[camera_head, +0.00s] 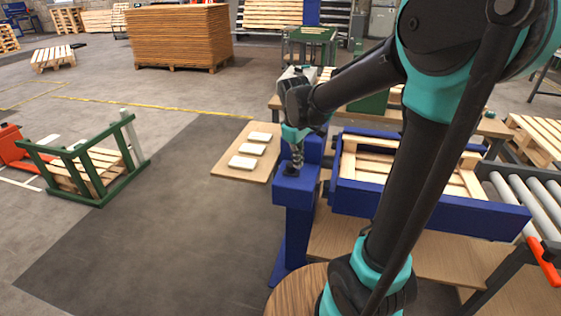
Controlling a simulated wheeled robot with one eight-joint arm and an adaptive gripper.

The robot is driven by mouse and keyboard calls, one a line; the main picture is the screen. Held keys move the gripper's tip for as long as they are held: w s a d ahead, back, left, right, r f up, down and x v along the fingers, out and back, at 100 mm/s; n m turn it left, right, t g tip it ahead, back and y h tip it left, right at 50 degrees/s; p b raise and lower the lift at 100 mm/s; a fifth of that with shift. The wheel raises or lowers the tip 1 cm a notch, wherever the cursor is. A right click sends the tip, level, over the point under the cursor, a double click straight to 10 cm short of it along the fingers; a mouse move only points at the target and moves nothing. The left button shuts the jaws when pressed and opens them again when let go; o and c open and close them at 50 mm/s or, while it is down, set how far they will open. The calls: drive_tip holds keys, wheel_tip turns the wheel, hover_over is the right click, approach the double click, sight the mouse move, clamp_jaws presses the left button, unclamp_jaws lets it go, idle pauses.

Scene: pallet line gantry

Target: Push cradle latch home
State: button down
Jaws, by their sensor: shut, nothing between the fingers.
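The blue cradle (430,209) holds a wooden pallet frame at the right of centre. A blue post (297,222) stands at its left end, with a small dark part (292,171) on top that may be the latch. My gripper (297,160) points down over the post top, its fingers shut and empty. The fingertips are at or just above the dark part; I cannot tell if they touch it. The latch's exact shape and position are too small and partly hidden by my gripper.
A wooden board (222,171) with several pale blocks lies left of the post. A roller conveyor (520,190) with a red-orange lever (544,262) is at the right. A green frame (97,196) stands at the left. Open dark floor (160,225) lies between.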

sight(292, 165)
drive_tip(key=w+a+r+n+h, duration=0.1)
drive_tip(key=w+a+r+n, duration=0.1)
drive_tip(key=a, duration=0.4)
drive_tip(key=w+a+r+n+g, duration=0.1)
drive_tip(key=w+a+r+n, duration=0.2)
drive_tip(key=w+a+n, duration=0.2)
drive_tip(key=shift+w+a+g+h, duration=0.25)
drive_tip(key=shift+a+g+h, duration=0.05)
drive_tip(key=shift+a+h, duration=0.15)
drive_tip(key=x, duration=0.9)
drive_tip(key=shift+f, duration=0.2)
drive_tip(key=shift+s+d+f, duration=0.1)
drive_tip(key=shift+d, duration=0.95)
drive_tip(key=shift+s+d+f, duration=0.1)
drive_tip(key=shift+s+d, duration=0.05)
drive_tip(key=shift+d, duration=0.9)
drive_tip(key=shift+s+d, duration=0.2)
drive_tip(key=shift+d, duration=0.45)
drive_tip(key=shift+s+d, duration=0.25)
drive_tip(key=shift+d, duration=0.45)
drive_tip(key=shift+s+d, duration=0.2)
drive_tip(key=shift+d, duration=0.45)
